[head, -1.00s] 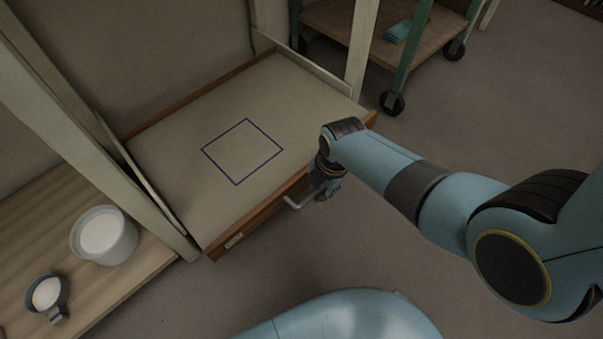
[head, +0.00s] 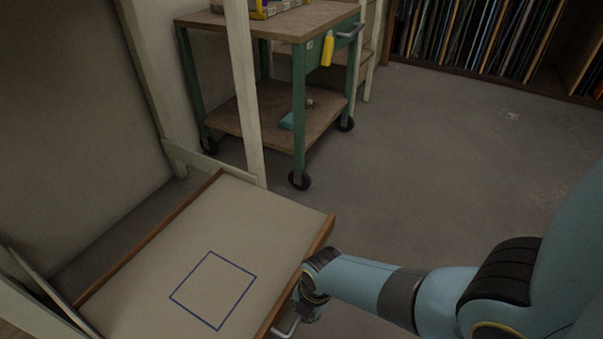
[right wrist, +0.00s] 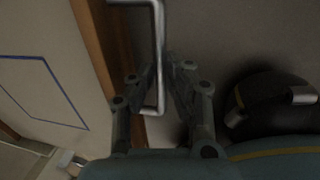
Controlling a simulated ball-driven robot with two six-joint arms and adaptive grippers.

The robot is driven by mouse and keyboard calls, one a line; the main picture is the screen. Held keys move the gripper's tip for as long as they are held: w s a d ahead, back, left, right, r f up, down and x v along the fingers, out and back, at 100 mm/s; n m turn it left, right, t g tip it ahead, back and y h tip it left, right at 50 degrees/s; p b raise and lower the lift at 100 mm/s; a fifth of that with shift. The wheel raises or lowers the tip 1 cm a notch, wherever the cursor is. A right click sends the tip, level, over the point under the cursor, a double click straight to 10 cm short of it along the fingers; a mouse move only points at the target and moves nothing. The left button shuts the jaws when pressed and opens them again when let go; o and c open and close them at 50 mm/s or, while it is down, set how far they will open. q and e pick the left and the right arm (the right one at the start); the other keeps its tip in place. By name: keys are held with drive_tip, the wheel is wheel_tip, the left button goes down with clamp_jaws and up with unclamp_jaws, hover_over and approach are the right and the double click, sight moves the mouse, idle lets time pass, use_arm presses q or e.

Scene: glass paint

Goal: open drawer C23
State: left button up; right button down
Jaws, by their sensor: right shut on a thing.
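The drawer (head: 245,215) is pulled out from a pale frame. It has a wooden rim and a flat beige bottom with a blue square outline (head: 213,290). No label is readable in the current views, so I cannot tell whether it is C23. My right gripper (head: 296,318) is at the drawer's front, shut on the metal bar handle (head: 285,332). In the right wrist view the handle (right wrist: 158,50) runs between the two fingers (right wrist: 162,85), beside the wooden drawer front (right wrist: 97,45). My left gripper is not in view.
A green cart (head: 299,110) on black wheels stands behind the drawer, with a yellow bottle (head: 328,48) hanging on it. Shelves of thin upright sheets (head: 480,35) line the back right. The grey floor (head: 430,150) between is clear.

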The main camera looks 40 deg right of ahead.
drive_tip(key=shift+s+f, duration=0.1)
drive_tip(key=shift+s, duration=0.15)
drive_tip(key=c, duration=1.3)
unclamp_jaws()
drive_tip(key=shift+c, duration=0.2)
drive_tip(key=shift+w, duration=0.1)
wheel_tip(320, 180, up, 12)
drive_tip(key=s, duration=0.2)
drive_tip(key=shift+d, duration=0.4)
drive_tip(key=shift+s+f, duration=0.15)
drive_tip(key=shift+s, duration=0.05)
